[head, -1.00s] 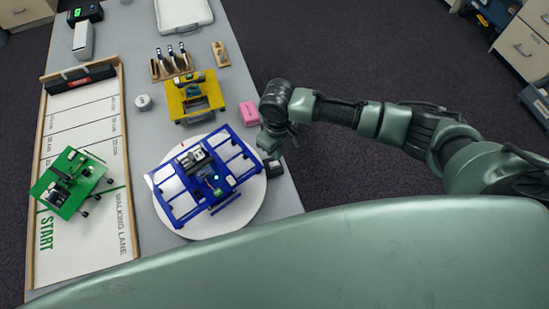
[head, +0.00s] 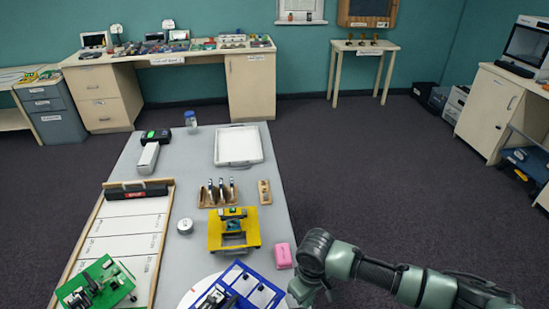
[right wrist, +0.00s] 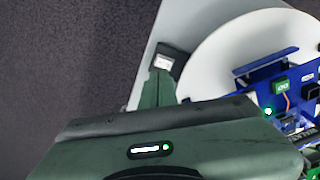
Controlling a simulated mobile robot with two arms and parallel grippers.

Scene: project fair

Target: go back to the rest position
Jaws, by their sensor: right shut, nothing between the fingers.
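My right gripper (head: 303,292) is at the table's right edge in the head view, beside the blue walking machine (head: 238,290), which is cut off by the lower border. In the right wrist view, my right gripper (right wrist: 157,84) is shut and empty. The blue machine (right wrist: 275,75) stands on a round white turntable (right wrist: 222,52) to the right. My left gripper is not in view.
On the grey table (head: 190,190) are a yellow machine (head: 233,240), a pink block (head: 283,256), a green machine (head: 100,283) on a walking lane (head: 130,225), and a white tray (head: 238,146). Open floor (head: 370,180) lies right of the table.

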